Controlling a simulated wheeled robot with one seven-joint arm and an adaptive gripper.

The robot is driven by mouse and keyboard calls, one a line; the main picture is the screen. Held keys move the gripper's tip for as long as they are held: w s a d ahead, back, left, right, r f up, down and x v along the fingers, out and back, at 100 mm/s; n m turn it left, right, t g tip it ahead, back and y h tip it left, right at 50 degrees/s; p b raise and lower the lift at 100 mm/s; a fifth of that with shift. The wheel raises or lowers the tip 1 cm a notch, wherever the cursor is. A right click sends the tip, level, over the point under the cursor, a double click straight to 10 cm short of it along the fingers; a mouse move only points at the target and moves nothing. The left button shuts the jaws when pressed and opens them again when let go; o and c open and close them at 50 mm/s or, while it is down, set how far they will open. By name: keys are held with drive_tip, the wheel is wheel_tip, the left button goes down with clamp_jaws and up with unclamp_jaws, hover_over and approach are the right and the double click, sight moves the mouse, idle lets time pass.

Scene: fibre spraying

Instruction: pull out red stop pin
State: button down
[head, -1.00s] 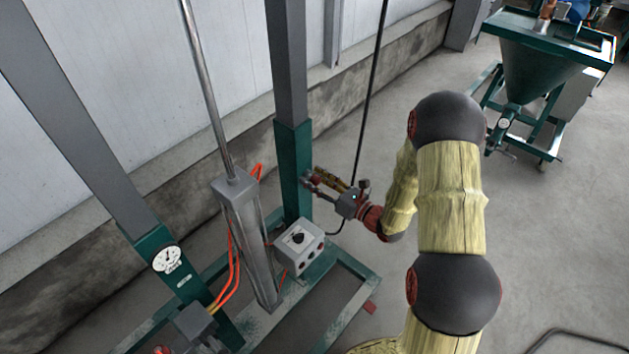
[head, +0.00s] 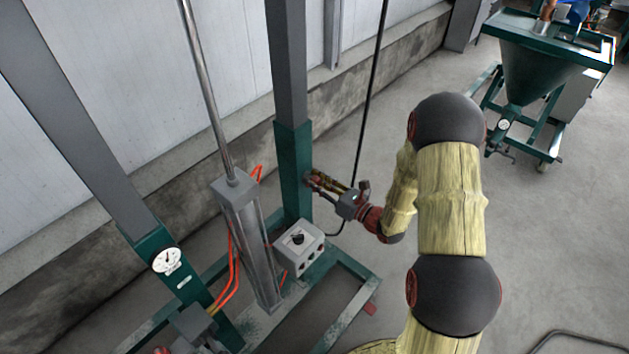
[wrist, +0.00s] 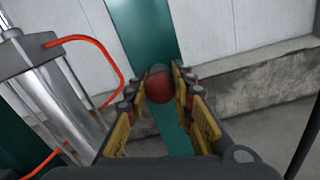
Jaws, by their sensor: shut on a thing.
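The red stop pin (wrist: 160,86) shows in the wrist view as a round red knob in front of the green post (wrist: 143,30). My gripper (wrist: 160,88) has its fingers on both sides of the knob and is shut on it. In the head view my gripper (head: 312,180) reaches left to the green post (head: 293,170) at the picture's middle. The pin is hidden behind the fingers there. I cannot tell how deep the pin sits in the post.
A grey cylinder with a rod (head: 250,245) stands left of the post, with orange hoses (head: 233,270). A control box (head: 299,248) sits below my gripper. A green hopper (head: 545,70) stands at the back right.

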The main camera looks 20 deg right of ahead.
sight(319, 184)
idle(0.4)
drive_tip(key=p+v, duration=0.1)
drive_tip(key=v, duration=0.3)
drive_tip(key=shift+s+d, duration=0.1)
drive_tip(key=shift+d, duration=0.05)
drive_tip(key=shift+s+d, duration=0.1)
drive_tip(key=shift+s, duration=0.15)
drive_tip(key=shift+f, duration=0.1)
drive_tip(key=c, duration=2)
unclamp_jaws()
drive_tip(key=shift+o, duration=1.4)
drive_tip(key=shift+s+d, duration=0.1)
drive_tip(key=shift+o, duration=1.1)
